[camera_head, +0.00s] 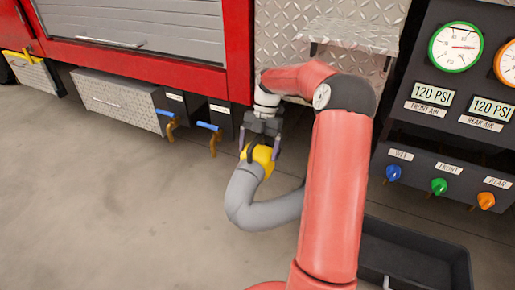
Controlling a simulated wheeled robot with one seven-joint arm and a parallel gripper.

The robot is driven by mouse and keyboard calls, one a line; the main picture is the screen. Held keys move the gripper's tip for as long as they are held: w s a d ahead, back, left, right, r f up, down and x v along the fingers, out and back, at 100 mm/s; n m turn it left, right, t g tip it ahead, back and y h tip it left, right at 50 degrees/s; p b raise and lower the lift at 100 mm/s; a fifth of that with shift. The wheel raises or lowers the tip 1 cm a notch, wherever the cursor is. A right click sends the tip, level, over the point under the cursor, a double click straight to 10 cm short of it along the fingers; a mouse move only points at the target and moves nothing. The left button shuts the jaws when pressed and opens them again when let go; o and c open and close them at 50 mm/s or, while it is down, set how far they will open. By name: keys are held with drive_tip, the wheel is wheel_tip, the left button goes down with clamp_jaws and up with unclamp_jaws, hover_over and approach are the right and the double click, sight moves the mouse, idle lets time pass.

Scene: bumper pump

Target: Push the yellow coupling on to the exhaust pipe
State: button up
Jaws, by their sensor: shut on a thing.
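The yellow coupling (264,156) is at the end of a thick grey hose (242,192) in the head view. My gripper (259,145) points down and is shut on the yellow coupling, with a finger on either side of it. The hose bends below the coupling and runs right, behind my red arm. I cannot make out the exhaust pipe; my arm and gripper cover part of the truck's lower edge.
The red truck (238,60) has a silver step box (118,101) and brass valves with blue handles (209,126) along its lower side. A gauge panel (440,130) with coloured knobs stands right. A black tray (415,258) lies below it. The floor at left is clear.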

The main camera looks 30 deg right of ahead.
drive_tip(key=shift+w+d+r+p, duration=0.1)
drive_tip(key=shift+w+d+p, duration=0.15)
drive_tip(key=shift+p, duration=0.3)
idle(0.5)
drive_tip(key=shift+p, duration=0.75)
idle(0.8)
drive_tip(key=shift+w+d+p, duration=0.25)
drive_tip(key=shift+d+p, duration=0.05)
drive_tip(key=shift+p, duration=0.05)
idle(0.8)
drive_tip(key=o, duration=1.8)
drive_tip(key=shift+c, duration=0.2)
